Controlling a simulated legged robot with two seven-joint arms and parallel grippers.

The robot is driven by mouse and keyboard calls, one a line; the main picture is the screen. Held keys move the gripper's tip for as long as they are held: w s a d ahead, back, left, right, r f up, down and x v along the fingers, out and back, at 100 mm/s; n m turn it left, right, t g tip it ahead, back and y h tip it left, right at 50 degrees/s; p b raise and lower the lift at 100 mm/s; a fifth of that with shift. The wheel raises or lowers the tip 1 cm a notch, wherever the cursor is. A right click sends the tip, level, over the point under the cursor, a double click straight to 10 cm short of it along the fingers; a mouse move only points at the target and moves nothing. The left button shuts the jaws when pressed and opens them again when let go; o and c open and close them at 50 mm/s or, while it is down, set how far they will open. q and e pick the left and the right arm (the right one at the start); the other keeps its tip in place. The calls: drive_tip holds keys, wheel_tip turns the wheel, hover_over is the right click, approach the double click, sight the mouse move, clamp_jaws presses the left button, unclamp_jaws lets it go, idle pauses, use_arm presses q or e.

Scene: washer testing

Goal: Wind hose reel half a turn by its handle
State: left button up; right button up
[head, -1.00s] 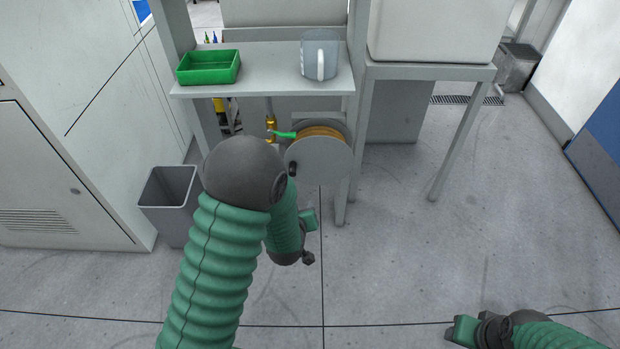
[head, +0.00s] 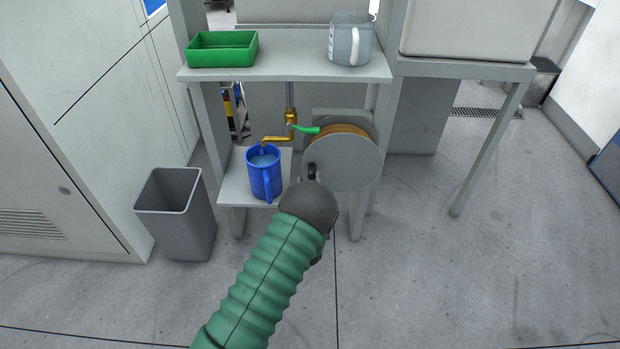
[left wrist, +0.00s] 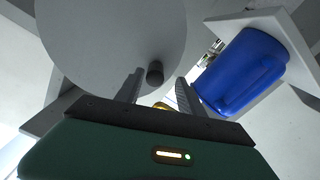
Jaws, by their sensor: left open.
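The hose reel (head: 352,166), a grey disc with a tan hose wound behind it, is mounted under the bench. Its dark handle knob (head: 312,172) sticks out near the disc's lower left edge. My left arm reaches up to it, and its dark joint hides my left gripper in the head view. In the left wrist view, my left gripper (left wrist: 160,77) is open toward the grey disc (left wrist: 115,40). The knob (left wrist: 155,73) shows between its fingertips; I see no contact, and cannot tell how deep it sits. My right gripper is out of view.
A blue jug (head: 264,172) stands on a low shelf under a brass tap (head: 290,118), close left of the reel. A grey bin (head: 175,212) stands further left. The bench (head: 285,62) above holds a green tray (head: 222,62) and a clear jug (head: 351,55).

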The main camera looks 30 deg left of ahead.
sight(311, 175)
use_arm(q)
drive_tip(key=w, duration=0.3)
drive_tip(key=shift+w+a+r+b, duration=0.1)
drive_tip(key=shift+a+r+b, duration=0.1)
drive_tip(key=shift+a+b, duration=0.2)
drive_tip(key=shift+a, duration=0.25)
drive_tip(key=shift+f, duration=0.1)
drive_tip(key=shift+c, duration=1)
drive_tip(key=shift+d, duration=0.1)
clamp_jaws()
drive_tip(key=shift+f, duration=0.1)
